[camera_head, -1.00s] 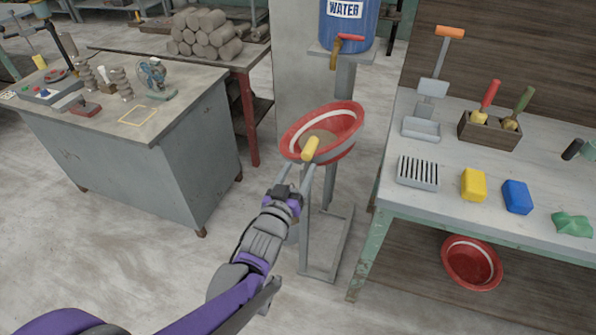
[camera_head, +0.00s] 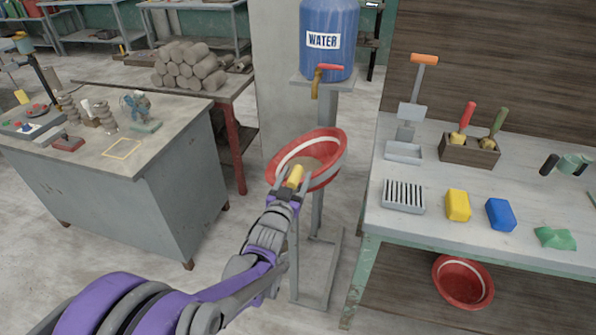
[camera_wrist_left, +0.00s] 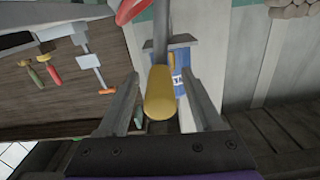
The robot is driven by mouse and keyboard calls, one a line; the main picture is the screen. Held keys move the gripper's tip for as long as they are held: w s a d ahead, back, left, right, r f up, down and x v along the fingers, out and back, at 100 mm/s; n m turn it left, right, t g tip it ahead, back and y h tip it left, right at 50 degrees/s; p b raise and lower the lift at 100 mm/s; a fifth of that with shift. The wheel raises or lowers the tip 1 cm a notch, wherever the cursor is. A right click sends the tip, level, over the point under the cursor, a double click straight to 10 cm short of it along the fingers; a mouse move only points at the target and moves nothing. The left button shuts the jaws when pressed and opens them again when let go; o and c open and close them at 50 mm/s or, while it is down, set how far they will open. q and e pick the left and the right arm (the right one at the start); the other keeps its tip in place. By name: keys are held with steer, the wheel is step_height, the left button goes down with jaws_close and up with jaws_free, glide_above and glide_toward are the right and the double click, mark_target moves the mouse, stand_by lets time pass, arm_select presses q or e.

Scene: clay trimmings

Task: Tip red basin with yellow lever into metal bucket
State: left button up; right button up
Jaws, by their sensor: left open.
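The red basin (camera_head: 330,152) with a white band inside sits tilted on a grey metal stand (camera_head: 317,215) below the water barrel. Grey-brown matter shows in its bottom. The yellow lever (camera_head: 296,175) sticks out from the basin's near side. My left gripper (camera_head: 287,187) is at the lever, fingers apart. In the left wrist view the lever (camera_wrist_left: 159,95) lies between the two open fingers, with a gap to each. Part of the red basin (camera_wrist_left: 130,9) shows at the top there. I see no metal bucket. My right gripper is not in view.
A blue water barrel (camera_head: 328,35) with a red-handled tap stands behind the basin. A grey workbench (camera_head: 410,215) with tools and blocks is at the right; another red basin (camera_head: 463,282) sits below it. A grey cabinet (camera_head: 170,185) stands at the left. Bare floor lies between.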

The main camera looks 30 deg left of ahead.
arm_select(q)
steer(key=shift+x, duration=1.35)
jaws_close()
stand_by(0.4)
